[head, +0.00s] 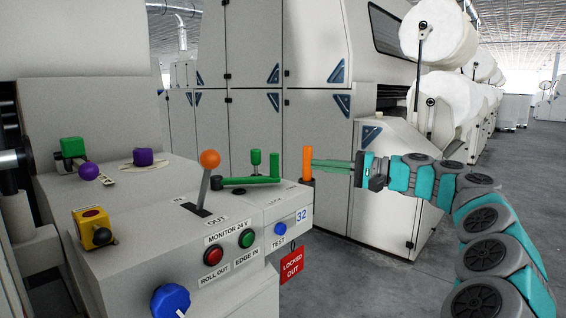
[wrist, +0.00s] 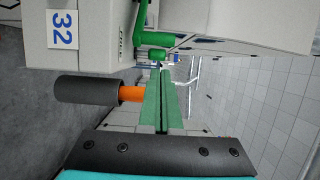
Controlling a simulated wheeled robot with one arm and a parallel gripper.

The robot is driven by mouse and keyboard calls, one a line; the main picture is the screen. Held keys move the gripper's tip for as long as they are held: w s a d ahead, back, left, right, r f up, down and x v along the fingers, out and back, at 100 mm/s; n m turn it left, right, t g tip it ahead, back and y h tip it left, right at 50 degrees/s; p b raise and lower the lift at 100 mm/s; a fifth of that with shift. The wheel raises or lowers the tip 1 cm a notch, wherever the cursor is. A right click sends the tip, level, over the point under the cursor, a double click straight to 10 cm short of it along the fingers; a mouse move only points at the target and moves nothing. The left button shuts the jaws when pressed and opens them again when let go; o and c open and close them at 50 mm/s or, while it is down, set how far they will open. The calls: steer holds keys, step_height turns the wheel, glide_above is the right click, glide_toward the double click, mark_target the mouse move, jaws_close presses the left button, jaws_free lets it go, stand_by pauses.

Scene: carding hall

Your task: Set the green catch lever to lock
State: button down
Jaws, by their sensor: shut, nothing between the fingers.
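The green catch lever (head: 250,180) lies flat on top of the console, with an upright green knob (head: 256,160) beside it. Its bar runs left to right, with its right end near the console's right side. In the wrist view the green lever (wrist: 153,42) is beyond my fingertips. A small label near it is too blurred to read surely. My gripper (head: 316,163) is shut and empty, with its long green fingers pointing left toward the lever, right of it and apart from it. The shut fingers also show in the wrist view (wrist: 160,74).
An orange post (head: 307,160) on a dark base stands close beside my fingertips; it also shows in the wrist view (wrist: 131,94). An orange-knobbed lever (head: 209,165) rises left of the green lever. A red tag (head: 291,266) hangs from the console. Grey floor (head: 390,280) is clear at right.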

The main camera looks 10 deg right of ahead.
steer(key=shift+a, duration=0.1)
steer(key=x, duration=1)
steer(key=shift+f, duration=0.1)
steer(key=shift+s, duration=0.15)
steer(key=shift+s, duration=0.3)
steer(key=shift+t+h, duration=0.3)
